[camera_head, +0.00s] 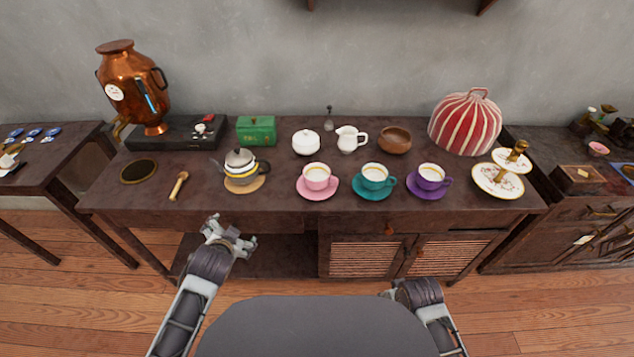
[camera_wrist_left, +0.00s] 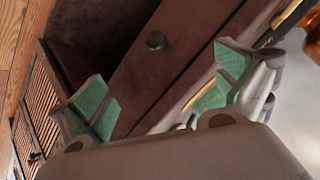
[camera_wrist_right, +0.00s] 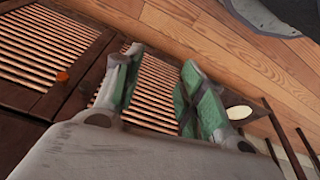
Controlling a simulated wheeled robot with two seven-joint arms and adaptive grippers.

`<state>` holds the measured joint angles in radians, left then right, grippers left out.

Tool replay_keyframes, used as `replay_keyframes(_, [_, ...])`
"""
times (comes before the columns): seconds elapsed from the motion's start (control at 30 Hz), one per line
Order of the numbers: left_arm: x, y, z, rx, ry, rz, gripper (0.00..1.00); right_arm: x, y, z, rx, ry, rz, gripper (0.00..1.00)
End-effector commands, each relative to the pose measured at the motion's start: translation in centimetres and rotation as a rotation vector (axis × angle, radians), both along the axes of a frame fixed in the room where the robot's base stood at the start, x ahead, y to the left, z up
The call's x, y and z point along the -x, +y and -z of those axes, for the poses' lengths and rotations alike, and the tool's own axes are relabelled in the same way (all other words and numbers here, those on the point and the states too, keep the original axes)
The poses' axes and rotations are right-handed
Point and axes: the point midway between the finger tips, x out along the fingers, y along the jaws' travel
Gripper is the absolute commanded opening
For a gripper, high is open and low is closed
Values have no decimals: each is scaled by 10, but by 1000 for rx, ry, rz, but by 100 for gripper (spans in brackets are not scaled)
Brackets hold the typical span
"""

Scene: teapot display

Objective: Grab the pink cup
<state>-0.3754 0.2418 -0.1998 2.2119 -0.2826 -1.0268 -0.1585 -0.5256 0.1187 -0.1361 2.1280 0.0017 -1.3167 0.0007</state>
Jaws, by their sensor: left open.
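The pink cup (camera_head: 316,180) stands upright on a pink saucer (camera_head: 306,194) near the front middle of the table, with a yellowish ring inside its rim. My left gripper (camera_head: 232,240) is in front of the table edge, left of the cup and apart from it. It is open and empty, and its spread fingers show in the left wrist view (camera_wrist_left: 163,92). My right gripper (camera_wrist_right: 158,92) is open and empty in front of the slatted cabinet doors. In the head view its fingers are not clearly seen. Neither wrist view shows the cup.
A teal cup (camera_head: 374,178) and a purple cup (camera_head: 430,178) stand to the right on saucers. A teapot (camera_head: 240,166) stands to the left on a round mat. Behind are a white bowl (camera_head: 306,143) and a creamer (camera_head: 348,141). The table front edge (camera_head: 290,211) lies before the cups.

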Motion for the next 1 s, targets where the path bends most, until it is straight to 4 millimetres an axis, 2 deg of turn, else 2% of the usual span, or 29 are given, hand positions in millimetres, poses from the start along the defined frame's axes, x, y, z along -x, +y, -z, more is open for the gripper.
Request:
replay_keyframes(0.1, [-28, -1, -37, -102, -134, 73, 100, 0, 1, 9, -2, 1, -1, 40])
replay_keyframes(0.3, [-69, -12, -99, -304, -362, 210, 100, 1, 2, 29, -3, 7, -3, 40])
replay_keyframes(0.6, [-106, -47, -180, -635, -676, 433, 100, 3, 3, 69, -5, 16, -6, 40])
replay_keyframes(0.8, [-117, -78, -217, -862, -853, 589, 100, 8, 2, 98, -4, 23, -8, 40])
replay_keyframes(1.0, [-120, -109, -238, -1095, -1006, 753, 100, 13, 2, 126, -4, 31, -10, 40])
